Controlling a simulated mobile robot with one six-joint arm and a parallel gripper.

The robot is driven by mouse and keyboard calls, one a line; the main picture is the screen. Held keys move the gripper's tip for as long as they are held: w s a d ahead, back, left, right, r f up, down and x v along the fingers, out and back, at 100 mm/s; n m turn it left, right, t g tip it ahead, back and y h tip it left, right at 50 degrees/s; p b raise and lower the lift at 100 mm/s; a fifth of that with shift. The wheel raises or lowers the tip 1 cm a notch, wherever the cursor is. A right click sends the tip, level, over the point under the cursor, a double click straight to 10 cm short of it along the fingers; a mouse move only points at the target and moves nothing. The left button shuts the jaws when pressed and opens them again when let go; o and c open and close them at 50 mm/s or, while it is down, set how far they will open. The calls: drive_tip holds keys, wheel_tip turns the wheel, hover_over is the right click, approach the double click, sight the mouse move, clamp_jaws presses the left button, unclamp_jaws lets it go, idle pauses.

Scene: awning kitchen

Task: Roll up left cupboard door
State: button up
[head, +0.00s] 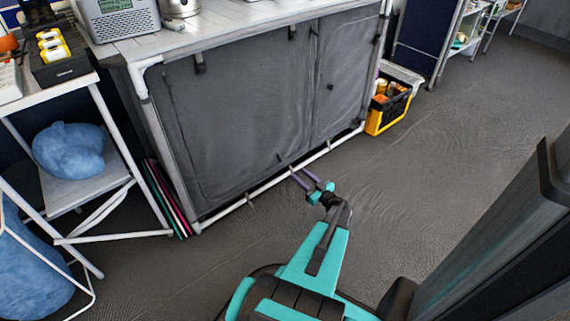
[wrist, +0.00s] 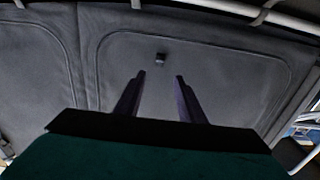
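The cupboard has grey fabric doors on a white frame. The wide left door (head: 235,115) hangs down closed, with a dark strap (head: 198,63) at its top edge. The narrower right door (head: 345,70) is also down and carries a small black tab (head: 330,87). My gripper (head: 303,179) is low in front of the cupboard, near the bottom rail (head: 270,180). In the wrist view its two dark fingers (wrist: 159,78) are spread with nothing between them. A fabric panel with a black tab (wrist: 160,57) lies beyond them; whether they touch fabric cannot be told.
A yellow-black crate (head: 388,108) stands right of the cupboard. A white shelf unit (head: 115,180) with a blue bundle (head: 70,150) stands left, and thin coloured boards (head: 165,198) lean between. A grey radio (head: 118,18) sits on the worktop.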

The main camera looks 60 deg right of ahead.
sight(283, 160)
drive_tip(key=b+x, duration=0.3)
drive_tip(key=x, duration=0.7)
drive_tip(key=shift+w+f, duration=0.15)
drive_tip(key=shift+w, duration=0.05)
drive_tip(key=shift+w+d+b, duration=0.2)
drive_tip(key=shift+w+b, duration=0.15)
drive_tip(key=shift+w, duration=0.15)
drive_tip(key=shift+c, duration=0.2)
clamp_jaws()
